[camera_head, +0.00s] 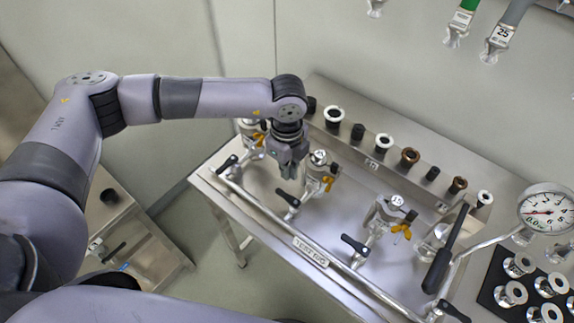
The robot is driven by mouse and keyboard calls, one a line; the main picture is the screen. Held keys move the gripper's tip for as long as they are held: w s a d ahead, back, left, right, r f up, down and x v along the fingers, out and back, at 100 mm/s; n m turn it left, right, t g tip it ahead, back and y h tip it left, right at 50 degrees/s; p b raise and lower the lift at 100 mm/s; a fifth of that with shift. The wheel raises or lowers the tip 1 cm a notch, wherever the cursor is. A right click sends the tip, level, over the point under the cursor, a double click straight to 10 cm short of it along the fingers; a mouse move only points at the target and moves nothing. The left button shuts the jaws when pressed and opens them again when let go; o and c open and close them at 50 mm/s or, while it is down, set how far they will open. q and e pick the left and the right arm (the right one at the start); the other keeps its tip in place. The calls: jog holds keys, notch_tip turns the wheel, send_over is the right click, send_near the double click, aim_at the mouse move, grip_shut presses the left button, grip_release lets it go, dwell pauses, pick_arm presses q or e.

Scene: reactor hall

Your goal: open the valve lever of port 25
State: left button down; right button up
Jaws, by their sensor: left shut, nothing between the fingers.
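My left gripper (289,172) points down over the steel bench, shut and empty. It is just left of a valve port (319,158) with a round cap and a yellow tab, and above a black valve lever (289,198). I cannot tell whether it touches the lever. Another port (396,201) to the right has its own black lever (355,245). A further lever (228,165) is at the left end. The cap markings are too small to read surely, so I cannot tell which port is 25. My right gripper is out of view.
A steel rail (310,250) runs along the bench front. Black and white fittings (358,132) line the back. A long black handle (445,250) and a pressure gauge (545,210) stand at the right. A hose labelled 25 (503,33) hangs on the wall.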

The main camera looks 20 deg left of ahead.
pick_arm(q)
jog(key=shift+f+b, duration=1.15)
jog(key=shift+f, duration=1.55)
jog(key=shift+s+a+r+p, duration=0.1)
jog(key=shift+s+a+p, duration=0.5)
jog(key=shift+p, duration=0.25)
jog(key=s+p, duration=0.1)
jog(key=s+a+p, duration=0.1)
jog(key=shift+s, duration=0.35)
jog(key=shift+s+f, duration=0.25)
jog(key=shift+s, duration=0.5)
jog(key=shift+s+d, duration=0.2)
jog(key=shift+s, duration=0.3)
jog(key=shift+s+d, duration=0.2)
jog(key=shift+s, duration=0.25)
jog(key=shift+w+a+b, duration=0.3)
jog(key=shift+w+b, duration=0.25)
jog(key=shift+w, duration=0.1)
notch_tip(320, 180, up, 7)
jog(key=p, duration=0.3)
jog(key=shift+p, duration=0.35)
